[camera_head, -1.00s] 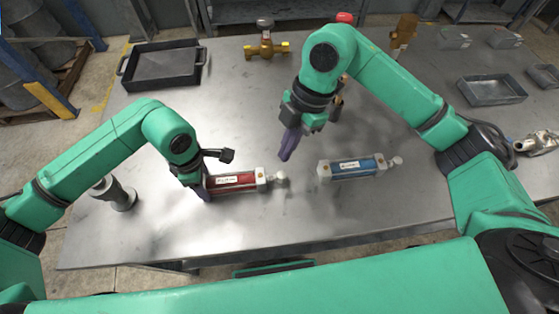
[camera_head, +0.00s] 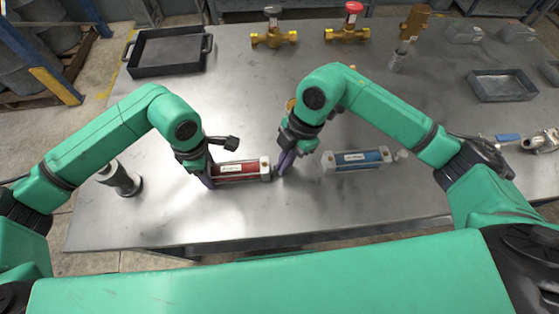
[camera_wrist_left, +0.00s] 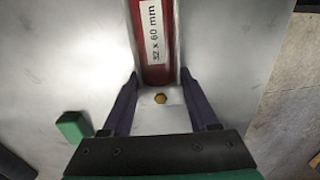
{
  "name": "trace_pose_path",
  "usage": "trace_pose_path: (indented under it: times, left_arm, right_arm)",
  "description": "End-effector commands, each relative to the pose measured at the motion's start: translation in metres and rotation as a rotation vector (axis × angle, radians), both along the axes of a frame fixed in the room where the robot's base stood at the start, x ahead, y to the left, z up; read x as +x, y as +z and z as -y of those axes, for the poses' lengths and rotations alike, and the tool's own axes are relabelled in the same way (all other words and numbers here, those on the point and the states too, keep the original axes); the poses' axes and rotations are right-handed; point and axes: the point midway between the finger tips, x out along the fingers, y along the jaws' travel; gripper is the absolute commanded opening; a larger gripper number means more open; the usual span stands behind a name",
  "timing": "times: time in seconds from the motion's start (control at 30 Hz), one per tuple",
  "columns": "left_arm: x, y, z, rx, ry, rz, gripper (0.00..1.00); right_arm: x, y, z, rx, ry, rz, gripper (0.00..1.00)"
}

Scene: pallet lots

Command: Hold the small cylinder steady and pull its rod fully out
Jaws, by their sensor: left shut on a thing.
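The red cylinder (camera_head: 240,171) lies on the bench in the head view, its rod end to the right. Its red barrel with a white "32 x 60 mm" label also shows in the left wrist view (camera_wrist_left: 155,45). My left gripper (camera_head: 208,181) is shut on its left end block; in the left wrist view the fingers (camera_wrist_left: 158,85) sit on both sides of this block. My right gripper (camera_head: 281,171) points down at the rod end. Its fingers hide the rod tip, and I cannot tell whether they are closed on it.
A blue cylinder (camera_head: 358,160) lies just right of my right gripper, its rod end to the right. A grey cylindrical part (camera_head: 122,182) stands at the left. The front strip of bench is clear.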

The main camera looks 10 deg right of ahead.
Motion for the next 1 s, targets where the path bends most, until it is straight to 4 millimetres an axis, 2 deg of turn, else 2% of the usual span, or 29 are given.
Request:
trace_pose_path:
  times: [0.03, 0.1, 0.27, 0.7, 0.87, 1.0]
  left_arm:
    - [0.0, 0.0, -0.001, 0.003, 0.0, 0.0, 0.0]
    - [0.0, 0.0, -0.001, 0.003, 0.0, 0.0, 0.0]
    - [0.0, 0.0, -0.001, 0.003, 0.0, 0.0, 0.0]
    - [0.0, 0.0, -0.002, 0.007, 0.0, -0.002, 0.0]
    - [0.0, 0.0, -0.003, 0.008, 0.0, -0.003, 0.0]
    - [0.0, 0.0, -0.002, 0.007, 0.0, -0.002, 0.0]
  right_arm:
    - [0.001, -0.002, 0.014, -0.013, -0.008, -0.001, 0.0]
    - [0.001, -0.002, 0.029, -0.012, -0.011, 0.0, 0.0]
    - [0.0, -0.001, 0.053, -0.012, -0.008, 0.001, 0.0]
    - [0.002, 0.002, 0.059, -0.013, -0.007, 0.003, 0.0]
    - [0.006, 0.024, 0.065, -0.012, -0.009, 0.006, 0.0]
    - [0.01, 0.055, 0.073, -0.008, -0.006, 0.006, 0.0]
